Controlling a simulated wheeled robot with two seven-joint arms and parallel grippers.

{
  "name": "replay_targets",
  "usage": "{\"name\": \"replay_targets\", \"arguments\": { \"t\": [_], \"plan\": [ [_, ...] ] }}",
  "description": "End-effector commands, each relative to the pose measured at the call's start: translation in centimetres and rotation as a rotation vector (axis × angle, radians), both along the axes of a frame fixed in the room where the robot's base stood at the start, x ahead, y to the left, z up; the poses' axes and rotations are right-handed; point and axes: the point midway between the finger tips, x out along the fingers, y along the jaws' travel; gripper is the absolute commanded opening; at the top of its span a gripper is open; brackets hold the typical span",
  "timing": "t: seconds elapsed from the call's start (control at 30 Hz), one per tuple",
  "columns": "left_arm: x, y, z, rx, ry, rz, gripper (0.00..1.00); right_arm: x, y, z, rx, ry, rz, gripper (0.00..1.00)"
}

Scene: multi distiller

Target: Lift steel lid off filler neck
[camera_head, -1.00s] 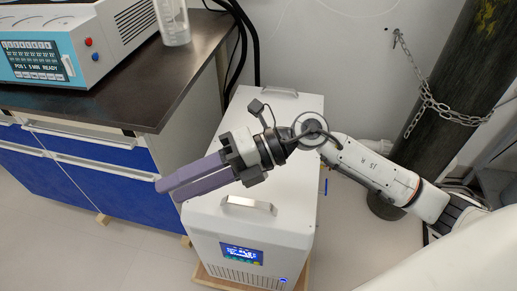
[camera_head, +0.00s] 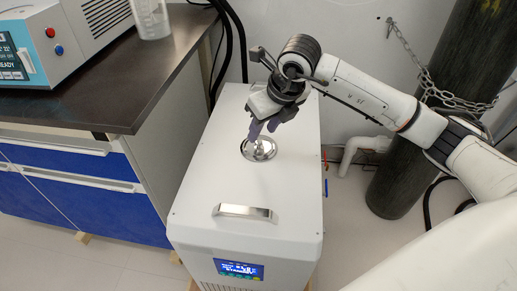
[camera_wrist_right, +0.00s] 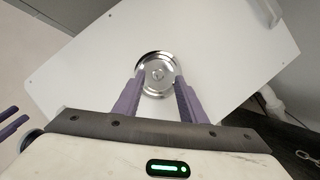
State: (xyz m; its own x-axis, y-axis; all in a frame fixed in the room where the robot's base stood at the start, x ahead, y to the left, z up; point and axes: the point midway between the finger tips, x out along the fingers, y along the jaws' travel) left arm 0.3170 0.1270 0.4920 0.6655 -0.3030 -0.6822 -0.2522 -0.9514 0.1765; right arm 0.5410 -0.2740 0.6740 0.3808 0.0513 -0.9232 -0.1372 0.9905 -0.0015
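The round steel lid (camera_head: 262,153) sits on the filler neck in the white top of the chiller box (camera_head: 190,190). The neck under the lid is hidden. In the wrist view the lid (camera_wrist_right: 158,60) shows as a shiny disc with a small knob at its middle. My right gripper (camera_head: 263,129) points down over the lid, its purple fingers close above it. In the wrist view the right gripper (camera_wrist_right: 159,82) has its fingers spread, with the knob in the gap between their tips. At the left edge of that view, two separated purple fingers of my left gripper (camera_wrist_right: 12,122) show.
A steel handle (camera_head: 243,211) stands on the box top in front of the lid. A dark bench (camera_head: 110,95) with an instrument and a clear beaker (camera_head: 151,18) is at left. A chained dark cylinder (camera_head: 450,100) and pipe (camera_head: 362,150) are at right.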

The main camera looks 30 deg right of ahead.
Motion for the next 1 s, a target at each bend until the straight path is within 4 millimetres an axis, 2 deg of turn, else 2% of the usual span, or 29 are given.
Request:
{"name": "replay_targets", "arguments": {
  "t": [0.03, 0.2, 0.53, 0.77, 1.0],
  "plan": [
    [0.2, -0.2, -0.4, 0.001, 0.004, -0.008, 0.31, 0.0, 0.1, -1.3, 0.0, 0.004, 0.0, 0.38],
    [0.3, -0.6, -0.9, 0.004, 0.026, -0.03, 0.31, 0.8, 0.3, -3.5, 0.002, 0.002, 0.001, 0.38],
    [0.3, -0.7, -0.9, 0.005, 0.035, -0.037, 0.31, 1.1, 0.3, -4.0, 0.001, 0.001, 0.002, 0.38],
    [0.3, -0.7, -0.9, 0.005, 0.035, -0.037, 0.31, 1.1, 0.3, -4.0, 0.002, 0.001, 0.001, 0.01],
    [0.3, -0.7, -0.9, 0.005, 0.035, -0.037, 0.31, 1.2, 0.3, -3.9, 0.002, 0.0, 0.001, 0.0]
  ]
}}
